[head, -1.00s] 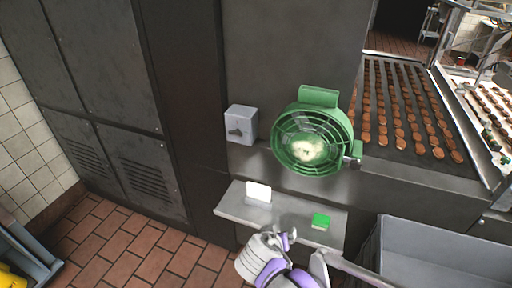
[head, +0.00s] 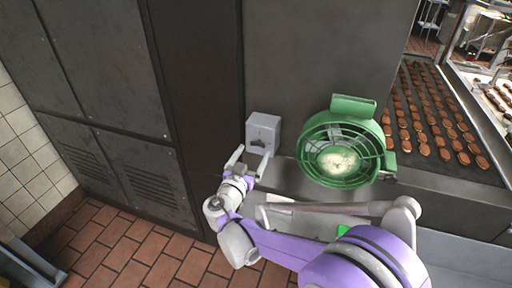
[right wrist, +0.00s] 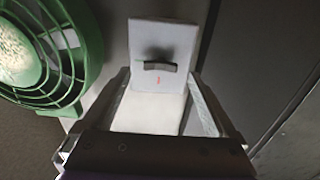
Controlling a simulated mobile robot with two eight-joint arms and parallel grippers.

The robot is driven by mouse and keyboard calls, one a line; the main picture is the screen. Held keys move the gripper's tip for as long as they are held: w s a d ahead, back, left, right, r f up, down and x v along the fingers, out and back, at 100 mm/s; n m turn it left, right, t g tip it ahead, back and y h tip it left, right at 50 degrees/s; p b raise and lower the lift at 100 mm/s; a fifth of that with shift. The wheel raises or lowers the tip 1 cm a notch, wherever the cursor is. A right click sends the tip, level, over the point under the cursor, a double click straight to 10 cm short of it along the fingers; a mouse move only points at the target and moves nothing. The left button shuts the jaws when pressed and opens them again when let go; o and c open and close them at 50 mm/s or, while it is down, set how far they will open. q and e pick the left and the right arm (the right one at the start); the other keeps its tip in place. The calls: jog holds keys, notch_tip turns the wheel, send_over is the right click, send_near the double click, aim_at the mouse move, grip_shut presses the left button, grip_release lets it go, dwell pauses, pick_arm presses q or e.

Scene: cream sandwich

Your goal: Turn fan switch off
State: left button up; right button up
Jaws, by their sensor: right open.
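The fan switch is a grey box (head: 264,127) on the dark wall panel, left of the green fan (head: 341,150). In the right wrist view the switch box (right wrist: 161,82) shows a dark knob (right wrist: 160,66) lying roughly level, with a small red mark below it. My right gripper (head: 249,162) is open and empty, just below and in front of the box. In the right wrist view its two fingers stand to either side of the box, apart from the knob. The fan (right wrist: 42,52) is at the left there. My left gripper is not in view.
A conveyor (head: 434,112) with rows of brown biscuits is at the right. Dark cabinets (head: 110,90) stand at the left above a brick-tiled floor (head: 120,245).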

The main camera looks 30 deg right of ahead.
aim_at(257, 146)
jog(key=shift+x, duration=1.65)
jog(key=c, duration=1.4)
jog(key=shift+o, duration=0.2)
